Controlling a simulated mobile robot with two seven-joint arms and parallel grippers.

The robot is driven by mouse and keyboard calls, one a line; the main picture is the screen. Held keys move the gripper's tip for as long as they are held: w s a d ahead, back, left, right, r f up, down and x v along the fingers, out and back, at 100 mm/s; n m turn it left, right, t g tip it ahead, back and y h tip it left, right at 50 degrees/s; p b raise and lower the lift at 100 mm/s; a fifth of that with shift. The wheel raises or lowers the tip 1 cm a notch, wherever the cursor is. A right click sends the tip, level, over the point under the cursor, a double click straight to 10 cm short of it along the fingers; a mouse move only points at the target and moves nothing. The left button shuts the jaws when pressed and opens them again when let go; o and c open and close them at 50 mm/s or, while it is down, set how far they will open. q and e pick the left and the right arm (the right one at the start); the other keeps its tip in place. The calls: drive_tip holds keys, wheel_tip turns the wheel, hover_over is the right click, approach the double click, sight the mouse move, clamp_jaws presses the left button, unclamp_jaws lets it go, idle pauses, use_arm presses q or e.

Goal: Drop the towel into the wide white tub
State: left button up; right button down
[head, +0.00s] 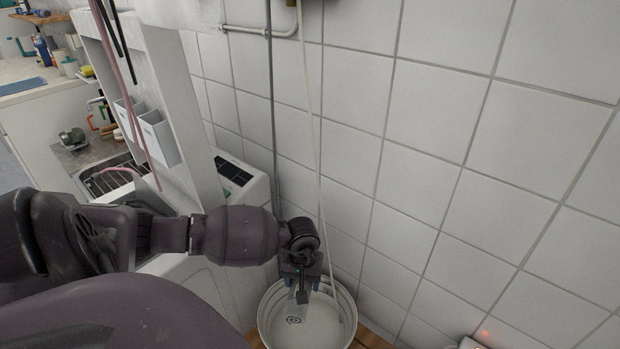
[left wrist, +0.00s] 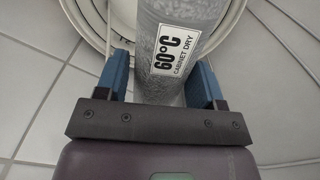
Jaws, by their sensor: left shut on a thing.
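The towel is a grey, rolled-looking piece with a white label reading "60°C CABINET DRY". In the left wrist view the towel (left wrist: 178,28) sits between the two blue fingers of my left gripper (left wrist: 160,85), which is shut on it. In the head view my left gripper (head: 302,274) points down with the towel (head: 296,312) hanging below it. The white round tub (head: 335,328) is beneath, and the towel shows against its inside. Its rim also shows in the left wrist view (left wrist: 80,22). I cannot tell how far below the rim the towel hangs. My right gripper is out of view.
A white tiled wall (head: 440,150) stands close behind and right of the tub. A pale cord (head: 312,120) and a grey pipe (head: 271,110) run down it. A white appliance (head: 245,185) stands left of the tub. A sink rack (head: 108,180) is farther left.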

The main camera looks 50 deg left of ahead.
use_arm(q)
drive_tip(key=shift+s+f+b, duration=0.1)
drive_tip(key=shift+f+b, duration=0.2)
drive_tip(key=shift+f, duration=0.45)
wheel_tip(320, 180, down, 4)
drive_tip(key=shift+r+b, duration=0.15)
drive_tip(key=shift+b, duration=0.7)
drive_tip(key=shift+f, duration=0.35)
drive_tip(key=o, duration=0.7)
drive_tip(key=shift+r, duration=0.1)
drive_tip(key=o, duration=0.4)
drive_tip(key=shift+c, duration=0.2)
wheel_tip(320, 180, up, 10)
drive_tip(key=shift+f+p, duration=0.2)
drive_tip(key=shift+p, duration=0.55)
drive_tip(key=shift+r, duration=0.6)
